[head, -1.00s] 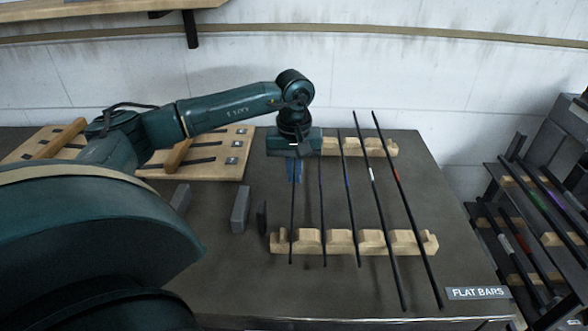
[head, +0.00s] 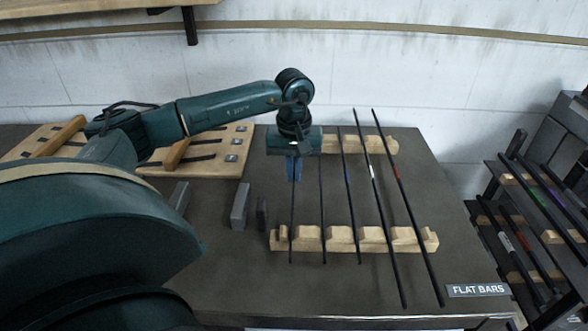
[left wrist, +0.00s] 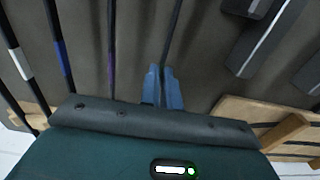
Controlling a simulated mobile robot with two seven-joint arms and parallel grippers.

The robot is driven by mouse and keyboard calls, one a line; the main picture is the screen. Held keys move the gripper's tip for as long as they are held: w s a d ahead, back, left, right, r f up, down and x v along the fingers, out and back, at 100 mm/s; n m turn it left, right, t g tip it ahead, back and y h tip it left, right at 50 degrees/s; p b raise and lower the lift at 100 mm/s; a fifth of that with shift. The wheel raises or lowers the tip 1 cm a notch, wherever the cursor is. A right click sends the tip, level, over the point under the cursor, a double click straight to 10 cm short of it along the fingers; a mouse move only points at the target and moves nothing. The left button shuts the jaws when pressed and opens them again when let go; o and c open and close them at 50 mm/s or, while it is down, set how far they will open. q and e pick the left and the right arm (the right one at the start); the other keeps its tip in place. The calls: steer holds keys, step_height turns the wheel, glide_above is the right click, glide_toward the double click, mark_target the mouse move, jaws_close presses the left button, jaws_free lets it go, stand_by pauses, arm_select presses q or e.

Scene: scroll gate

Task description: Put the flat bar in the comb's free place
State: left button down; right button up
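Several thin dark bars lie side by side across two notched wooden rails, a front rail (head: 312,242) and a back rail (head: 378,147). The leftmost bar (head: 292,215) runs under my left gripper (head: 294,168), towards its back end. Two blue fingers point down on either side of this bar. In the left wrist view the fingers (left wrist: 162,90) are close together, and the bar (left wrist: 173,40) enters between their tips. I cannot tell whether they press on it. The gripper body hides the bar's back end. My right gripper is not in view.
Small grey blocks (head: 240,206) stand left of the bars. A wooden board (head: 232,165) with slats lies at the back left. A dark rack (head: 520,178) holding more bars stands at the right, beyond the table edge. A "FLAT BARS" label (head: 478,291) is at the front right.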

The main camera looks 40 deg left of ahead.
arm_select(q)
steer(key=c, duration=1.5)
jaws_free()
steer(key=shift+c, duration=0.2)
step_height(320, 180, up, 13)
